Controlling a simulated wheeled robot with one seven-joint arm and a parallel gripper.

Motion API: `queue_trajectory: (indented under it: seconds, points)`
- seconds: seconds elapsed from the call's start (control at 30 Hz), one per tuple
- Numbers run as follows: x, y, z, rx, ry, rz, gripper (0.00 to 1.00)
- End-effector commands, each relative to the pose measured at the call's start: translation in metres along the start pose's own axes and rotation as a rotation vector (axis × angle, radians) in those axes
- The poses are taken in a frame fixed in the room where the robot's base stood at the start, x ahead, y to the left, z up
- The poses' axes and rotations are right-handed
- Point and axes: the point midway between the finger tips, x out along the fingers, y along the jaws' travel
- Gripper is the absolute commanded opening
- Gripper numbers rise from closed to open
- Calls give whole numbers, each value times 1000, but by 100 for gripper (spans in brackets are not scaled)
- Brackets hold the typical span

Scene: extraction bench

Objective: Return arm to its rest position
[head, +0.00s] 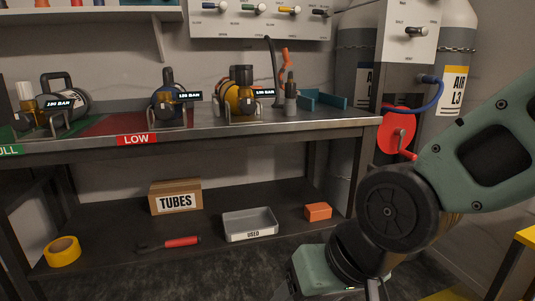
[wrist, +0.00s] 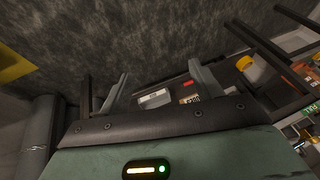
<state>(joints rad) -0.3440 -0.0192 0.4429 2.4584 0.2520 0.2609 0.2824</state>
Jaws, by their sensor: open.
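My arm, with green links and a dark round joint, fills the right of the head view and folds down to the bottom edge. My gripper (wrist: 162,82) shows in the wrist view with its two grey fingers spread apart and nothing between them. In the head view only a sliver of the wrist end shows at the bottom edge, and the fingertips cannot be made out. The fingers are apart from the bench (head: 330,126), whose lower shelf shows beyond them in the wrist view.
On the bench top stand several cylinders, one yellow (head: 232,98) and one blue (head: 160,110). The lower shelf holds a TUBES box (head: 175,190), a USED tray (head: 250,236), an orange block (head: 318,211), a red-handled tool (head: 180,242) and yellow tape (head: 62,265). Large gas tanks (head: 455,70) stand behind my arm.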

Motion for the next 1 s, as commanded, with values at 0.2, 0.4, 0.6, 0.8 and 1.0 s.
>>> queue_trajectory:
  seconds: [0.2,0.4,0.6,0.8,1.0]
  points:
    - [-22,47,80,-302,-297,126,65]
    - [-63,52,87,-382,-388,151,65]
    - [-104,39,71,-379,-387,151,65]
    - [-159,23,50,-378,-386,150,65]
    - [-214,7,28,-377,-386,150,65]
